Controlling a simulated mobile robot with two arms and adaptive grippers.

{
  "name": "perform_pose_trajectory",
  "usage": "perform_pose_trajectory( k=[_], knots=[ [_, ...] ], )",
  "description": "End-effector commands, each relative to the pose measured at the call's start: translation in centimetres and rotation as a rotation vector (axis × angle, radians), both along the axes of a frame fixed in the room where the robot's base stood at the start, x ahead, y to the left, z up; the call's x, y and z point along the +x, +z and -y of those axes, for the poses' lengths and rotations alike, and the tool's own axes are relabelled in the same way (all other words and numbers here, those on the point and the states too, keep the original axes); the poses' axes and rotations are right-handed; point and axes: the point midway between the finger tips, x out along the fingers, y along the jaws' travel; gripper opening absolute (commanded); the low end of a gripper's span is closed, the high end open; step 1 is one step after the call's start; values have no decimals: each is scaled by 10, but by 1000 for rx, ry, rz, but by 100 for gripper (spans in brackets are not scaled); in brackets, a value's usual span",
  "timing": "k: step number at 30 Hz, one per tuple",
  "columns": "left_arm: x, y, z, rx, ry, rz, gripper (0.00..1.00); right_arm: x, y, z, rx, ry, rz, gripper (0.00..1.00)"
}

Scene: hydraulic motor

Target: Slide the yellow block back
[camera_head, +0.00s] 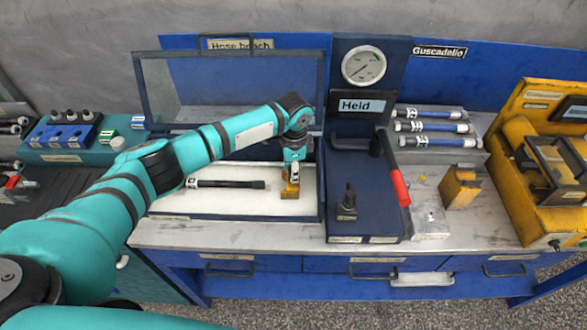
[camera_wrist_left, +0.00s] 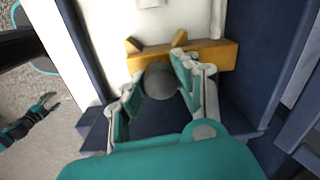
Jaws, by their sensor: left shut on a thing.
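A yellow block (camera_head: 290,190) stands at the right end of the white-floored tray (camera_head: 240,203), near its blue right wall. My left gripper (camera_head: 291,172) reaches down onto it from above. In the left wrist view the yellow block (camera_wrist_left: 207,54) is a long bar with two small uprights. The left fingers (camera_wrist_left: 157,95) are closed around a rounded grey knob (camera_wrist_left: 160,82) beside the bar. The fingers hide how the knob joins the block. A small teal and black part at the left edge of the wrist view looks like my right gripper (camera_wrist_left: 45,108), too small to read.
A black rod (camera_head: 225,184) lies in the tray left of the block. A blue stand with a gauge (camera_head: 364,65) and a red-handled lever (camera_head: 400,187) rises to the right. A second yellow block (camera_head: 459,187) stands beyond it. A clear panel (camera_head: 235,85) stands behind the tray.

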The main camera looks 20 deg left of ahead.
Motion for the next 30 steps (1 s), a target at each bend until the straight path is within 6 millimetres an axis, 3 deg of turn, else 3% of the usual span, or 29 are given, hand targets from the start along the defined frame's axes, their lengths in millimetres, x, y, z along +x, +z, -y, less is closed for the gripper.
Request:
perform_pose_trajectory(
  k=[6, 15, 23, 24, 30],
  knots=[
    [1, 0, 3, -1, 0, 2, 0, 0, -1, 0, -1, 0, 0, 54],
    [13, 0, 43, -3, 0, 4, 0, 0, -10, 0, 0, 0, -1, 54],
    [14, 2, 46, -5, -1, 5, 0, 0, -9, 0, 0, 0, -1, 54],
    [14, 2, 46, -6, -2, 5, 32, 0, -9, 0, 0, 0, -1, 54],
    [13, 1, 45, -4, -1, 3, 55, 0, -9, -2, 2, -1, 0, 54]
  ],
)
